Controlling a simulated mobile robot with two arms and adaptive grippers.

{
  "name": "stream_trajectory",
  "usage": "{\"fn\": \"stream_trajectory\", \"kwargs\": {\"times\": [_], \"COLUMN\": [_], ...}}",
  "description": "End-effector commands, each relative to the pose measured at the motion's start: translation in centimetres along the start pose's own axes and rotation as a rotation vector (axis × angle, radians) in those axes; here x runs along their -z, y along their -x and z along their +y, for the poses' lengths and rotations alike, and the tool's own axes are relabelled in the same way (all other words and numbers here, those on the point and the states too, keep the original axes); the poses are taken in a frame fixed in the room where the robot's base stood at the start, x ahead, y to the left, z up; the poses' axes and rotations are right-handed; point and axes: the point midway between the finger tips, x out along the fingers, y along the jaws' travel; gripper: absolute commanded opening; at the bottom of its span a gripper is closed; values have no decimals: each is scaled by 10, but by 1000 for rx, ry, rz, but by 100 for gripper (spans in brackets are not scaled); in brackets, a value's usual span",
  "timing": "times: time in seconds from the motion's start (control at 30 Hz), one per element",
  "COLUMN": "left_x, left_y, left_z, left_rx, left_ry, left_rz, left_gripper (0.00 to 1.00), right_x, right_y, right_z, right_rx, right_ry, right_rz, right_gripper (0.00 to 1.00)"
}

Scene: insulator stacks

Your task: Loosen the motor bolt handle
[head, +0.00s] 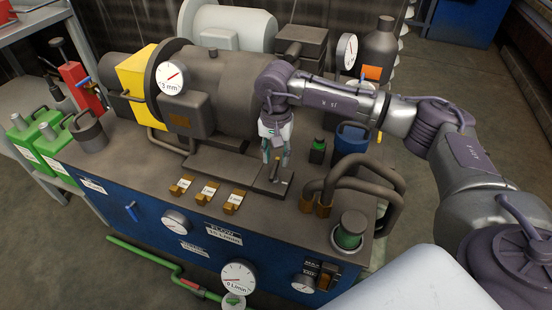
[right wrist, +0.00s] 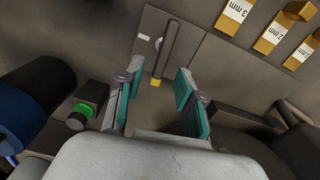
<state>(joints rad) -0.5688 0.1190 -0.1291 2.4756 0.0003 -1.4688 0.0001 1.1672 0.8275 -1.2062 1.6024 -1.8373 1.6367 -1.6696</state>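The bolt handle is a dark bar with a brass-coloured end, seen in the right wrist view (right wrist: 170,45). It lies over a flat grey plate by the motor. In the head view, the motor (head: 225,95) is a large grey cylinder on the bench, and the plate area lies in front of it. My right gripper (head: 275,152) points down above the plate, close to the handle. In the right wrist view its teal-padded fingers (right wrist: 157,88) are apart with nothing between them; the handle is ahead of them, its brass end nearest. My left gripper is not in view.
Several brass labelled blocks (head: 208,193) stand left of the gripper. A green button (head: 319,145) and a blue container (head: 351,138) are to the right. Thick bent pipes (head: 365,180) rise at the bench's front right. A dial gauge (head: 171,78) is on the motor.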

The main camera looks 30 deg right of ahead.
Motion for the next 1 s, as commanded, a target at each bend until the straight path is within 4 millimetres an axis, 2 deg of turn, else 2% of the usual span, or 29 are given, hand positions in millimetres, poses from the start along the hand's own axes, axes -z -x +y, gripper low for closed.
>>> {"fn": "stream_trajectory", "kwargs": {"times": [0.3, 0.5, 0.67, 1.0], "left_x": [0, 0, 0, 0], "left_y": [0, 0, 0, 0], "left_z": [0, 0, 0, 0], "left_rx": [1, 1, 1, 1], "left_ry": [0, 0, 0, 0], "left_rz": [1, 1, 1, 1], "left_gripper": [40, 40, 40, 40], "right_x": [1, 0, 0, 0], "right_y": [69, 96, 103, 103], "right_z": [-1, 0, 0, 0], "right_rx": [4, 3, 0, 0], "right_ry": [1, 1, 1, 1], "right_rz": [4, 3, 1, 1], "right_gripper": [38, 38, 38, 38]}}
